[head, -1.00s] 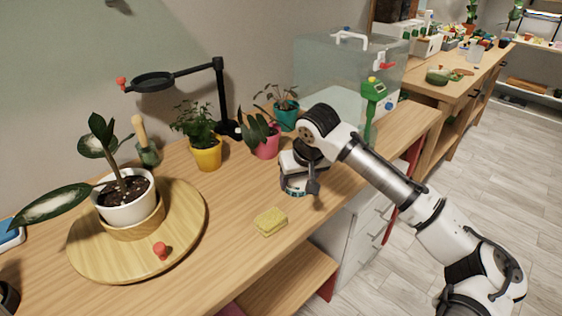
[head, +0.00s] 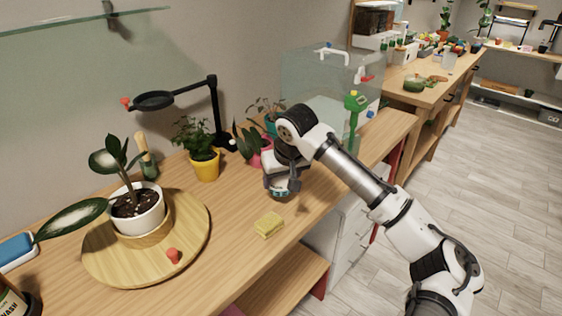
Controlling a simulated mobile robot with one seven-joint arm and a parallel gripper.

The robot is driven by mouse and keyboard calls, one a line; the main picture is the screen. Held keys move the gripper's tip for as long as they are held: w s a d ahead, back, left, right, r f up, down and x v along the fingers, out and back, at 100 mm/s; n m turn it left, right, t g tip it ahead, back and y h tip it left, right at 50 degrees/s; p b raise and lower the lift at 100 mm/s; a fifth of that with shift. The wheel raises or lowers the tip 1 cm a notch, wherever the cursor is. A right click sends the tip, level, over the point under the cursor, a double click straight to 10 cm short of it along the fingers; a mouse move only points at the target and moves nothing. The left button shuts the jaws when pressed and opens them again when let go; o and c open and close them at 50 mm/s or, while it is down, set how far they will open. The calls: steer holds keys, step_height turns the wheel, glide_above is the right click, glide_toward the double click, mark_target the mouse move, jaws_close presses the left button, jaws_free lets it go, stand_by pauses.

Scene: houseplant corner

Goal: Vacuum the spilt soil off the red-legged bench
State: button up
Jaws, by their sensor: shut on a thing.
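The wooden bench (head: 216,268) runs across the head view, with red legs (head: 320,288) at its front. My gripper (head: 284,172) points down over the bench, behind the yellow sponge (head: 269,225). It is shut on a small white and dark device with a teal band, seemingly the vacuum (head: 280,188). The device is low, at or just above the bench top; I cannot tell if it touches. My wrist hides part of it and the fingertips. I see no clear spilt soil on the bench; any under the device is hidden.
A pink pot (head: 262,157), partly hidden, and a yellow pot (head: 205,166) stand behind the device. A black lamp-like stand (head: 214,110), a glass tank (head: 330,85) and a green tool (head: 353,115) are near. A potted plant on a round tray (head: 100,262) stands left. Bench front is mostly clear.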

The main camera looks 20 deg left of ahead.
steer(key=shift+r+p, duration=1.25)
steer(key=shift+r, duration=0.45)
